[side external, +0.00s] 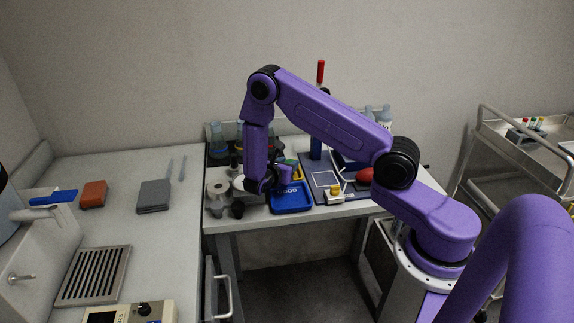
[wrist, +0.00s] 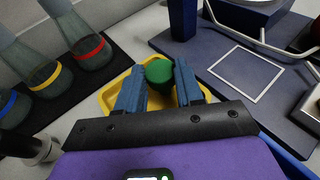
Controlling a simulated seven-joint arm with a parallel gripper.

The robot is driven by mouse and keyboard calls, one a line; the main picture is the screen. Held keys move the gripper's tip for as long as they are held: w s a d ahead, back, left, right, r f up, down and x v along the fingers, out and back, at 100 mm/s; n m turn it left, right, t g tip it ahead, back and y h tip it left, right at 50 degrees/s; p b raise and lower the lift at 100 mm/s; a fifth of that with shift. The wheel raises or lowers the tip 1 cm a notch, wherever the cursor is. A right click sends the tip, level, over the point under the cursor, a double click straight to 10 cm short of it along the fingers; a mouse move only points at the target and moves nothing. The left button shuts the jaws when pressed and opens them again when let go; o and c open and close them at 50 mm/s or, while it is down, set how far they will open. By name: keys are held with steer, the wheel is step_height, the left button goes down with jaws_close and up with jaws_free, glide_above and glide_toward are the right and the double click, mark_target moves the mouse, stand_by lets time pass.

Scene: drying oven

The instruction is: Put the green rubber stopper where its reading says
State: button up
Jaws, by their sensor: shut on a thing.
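The green rubber stopper (wrist: 159,71) sits between the two blue fingers of my gripper (wrist: 160,82) in the wrist view. My gripper is shut on it. The yellow tray (wrist: 108,97) lies below and around the stopper in that view; I cannot tell whether the stopper touches it. In the side view my gripper (side external: 284,178) is over the bench, by the yellow tray (side external: 298,174). The blue tray (side external: 291,205) is in front, with partly hidden lettering ending in "OOD".
Flasks with blue, yellow and red bands (wrist: 92,50) stand on a dark mat at left. A dark blue board with a white square outline (wrist: 246,73) and a blue post (wrist: 183,18) are at right. A red object (side external: 364,176) lies near the board.

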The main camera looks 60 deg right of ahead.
steer(key=shift+f, duration=0.15)
steer(key=o, duration=1.1)
